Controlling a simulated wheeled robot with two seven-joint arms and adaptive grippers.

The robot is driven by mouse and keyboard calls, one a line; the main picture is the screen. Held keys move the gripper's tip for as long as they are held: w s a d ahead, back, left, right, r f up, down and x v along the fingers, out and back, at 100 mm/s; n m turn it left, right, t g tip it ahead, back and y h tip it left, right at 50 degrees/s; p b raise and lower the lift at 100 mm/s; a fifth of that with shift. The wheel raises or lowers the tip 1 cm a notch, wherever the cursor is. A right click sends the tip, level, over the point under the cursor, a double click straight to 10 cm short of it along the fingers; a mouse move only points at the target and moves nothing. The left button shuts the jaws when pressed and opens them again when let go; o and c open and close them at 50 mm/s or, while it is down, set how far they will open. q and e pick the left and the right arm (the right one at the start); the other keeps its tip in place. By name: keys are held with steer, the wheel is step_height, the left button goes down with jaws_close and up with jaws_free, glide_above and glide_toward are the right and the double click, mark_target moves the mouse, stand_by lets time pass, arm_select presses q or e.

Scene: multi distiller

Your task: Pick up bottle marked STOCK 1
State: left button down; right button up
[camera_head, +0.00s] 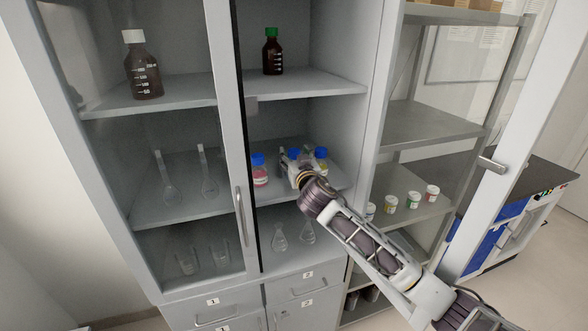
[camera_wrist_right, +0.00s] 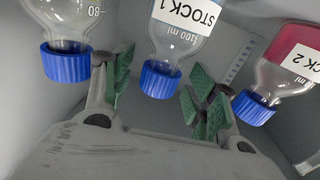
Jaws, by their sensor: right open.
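The bottle marked STOCK 1 (camera_wrist_right: 178,42) is clear glass with a blue cap and shows in the right wrist view with its label partly cut off at the top. It appears inverted there. My right gripper (camera_wrist_right: 160,95) is open, with one green-padded finger on each side of the bottle's cap and neck; I see no clear contact. In the head view my right gripper (camera_head: 297,172) reaches into the middle shelf and hides part of the bottles behind it. My left gripper is not in view.
A pink-filled bottle marked STOCK 2 (camera_wrist_right: 292,65) stands beside it, also in the head view (camera_head: 260,172). Another blue-capped bottle (camera_wrist_right: 68,45) is close on the other side. A brown bottle (camera_head: 273,52) is on the shelf above.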

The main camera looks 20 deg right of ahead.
jaws_close()
stand_by(0.4)
steer(key=shift+r, duration=0.15)
steer(key=shift+r+p, duration=2)
steer(key=shift+r, duration=0.6)
step_height(320, 180, up, 3)
steer(key=shift+f, duration=0.15)
steer(key=shift+r, duration=0.95)
